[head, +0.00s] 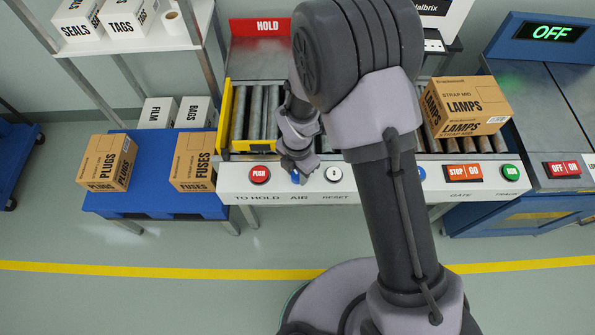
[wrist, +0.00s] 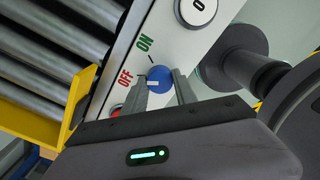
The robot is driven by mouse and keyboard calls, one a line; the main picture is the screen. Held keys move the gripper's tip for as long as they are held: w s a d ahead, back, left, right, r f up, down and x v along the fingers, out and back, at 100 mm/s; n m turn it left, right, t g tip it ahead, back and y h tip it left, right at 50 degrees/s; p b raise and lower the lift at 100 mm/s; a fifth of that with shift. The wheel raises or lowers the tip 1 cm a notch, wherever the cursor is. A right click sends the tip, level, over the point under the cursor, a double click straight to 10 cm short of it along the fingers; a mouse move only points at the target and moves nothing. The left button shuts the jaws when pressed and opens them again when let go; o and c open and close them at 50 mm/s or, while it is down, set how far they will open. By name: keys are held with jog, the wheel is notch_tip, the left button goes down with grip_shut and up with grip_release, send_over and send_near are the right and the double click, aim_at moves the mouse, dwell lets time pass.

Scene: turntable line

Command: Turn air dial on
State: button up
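The air dial is a round blue knob (wrist: 160,78) with a white mark, on the white front panel. In the wrist view the mark is on the knob's lower left side, nearer the red OFF word than the green ON word. In the head view the dial (head: 295,177) shows as a bit of blue above the AIR label, mostly hidden by my gripper (head: 299,168). In the wrist view my gripper (wrist: 162,84) has a finger on each side of the knob, close against it; they look shut on it.
A red PUSH button (head: 259,175) is left of the dial and a white RESET button (head: 333,174) is right of it. A yellow gate (head: 225,117) edges the rollers. A LAMPS box (head: 467,105) sits on rollers at right. The far-right display (head: 551,32) reads OFF.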

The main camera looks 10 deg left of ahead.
grip_shut()
jog(key=shift+m, duration=0.3)
jog(key=m, duration=0.4)
jog(key=shift+m, duration=0.4)
jog(key=m, duration=0.6)
jog(key=shift+b, duration=0.35)
jog(key=shift+m, duration=0.4)
jog(key=o, duration=1)
grip_release()
jog(key=shift+c, duration=0.2)
